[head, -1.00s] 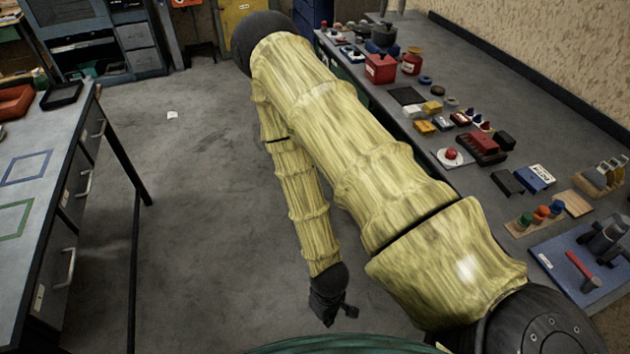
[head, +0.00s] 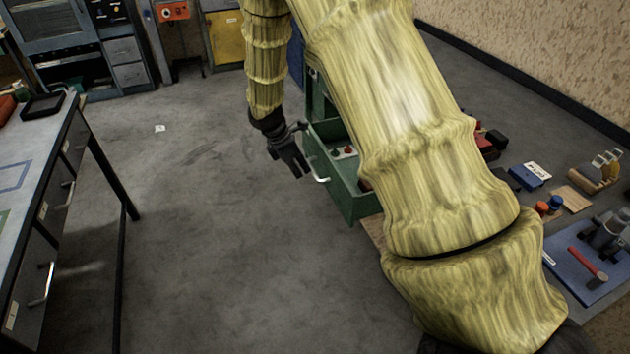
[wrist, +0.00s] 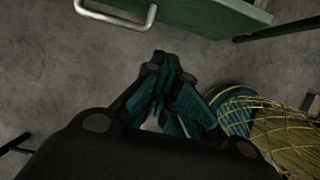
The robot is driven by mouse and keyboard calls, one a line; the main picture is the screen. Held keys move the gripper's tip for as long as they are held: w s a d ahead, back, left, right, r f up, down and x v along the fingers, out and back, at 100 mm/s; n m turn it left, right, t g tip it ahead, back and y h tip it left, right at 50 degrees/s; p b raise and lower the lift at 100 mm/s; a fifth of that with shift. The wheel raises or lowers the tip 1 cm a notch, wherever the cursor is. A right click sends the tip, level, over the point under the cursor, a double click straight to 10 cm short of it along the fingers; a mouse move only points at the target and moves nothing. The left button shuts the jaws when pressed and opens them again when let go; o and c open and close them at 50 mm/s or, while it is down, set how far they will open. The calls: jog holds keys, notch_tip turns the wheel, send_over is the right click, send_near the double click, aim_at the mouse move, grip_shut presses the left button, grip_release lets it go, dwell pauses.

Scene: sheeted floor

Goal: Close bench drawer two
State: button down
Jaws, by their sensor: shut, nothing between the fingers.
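A green drawer (head: 338,196) stands pulled out from the right bench in the head view, with small red and white items inside. Its number is not readable. Its pale bar handle (head: 318,167) faces left. My gripper (head: 301,170) is shut and empty, pointing down just left of the handle; I cannot tell from the head view whether it touches. In the wrist view, the drawer's green front (wrist: 225,12) and metal handle (wrist: 118,20) lie at the top, beyond my closed fingertips (wrist: 160,60), with a visible gap. My arm hides much of the right bench and part of the drawer.
A left bench (head: 52,150) has drawers with bar handles. The grey floor (head: 200,230) between the benches is open, with a paper scrap (head: 160,128). Blue box (head: 530,176), a wooden board (head: 573,199) and a red-handled hammer (head: 588,262) lie on the right bench.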

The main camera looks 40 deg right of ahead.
jog(key=s+d+f+p, duration=0.1)
jog(key=d+f+p, duration=0.2)
jog(key=d+f, duration=0.4)
jog(key=shift+s+d+f, duration=0.15)
jog(key=shift+s+f, duration=0.25)
jog(key=shift+f, duration=0.7)
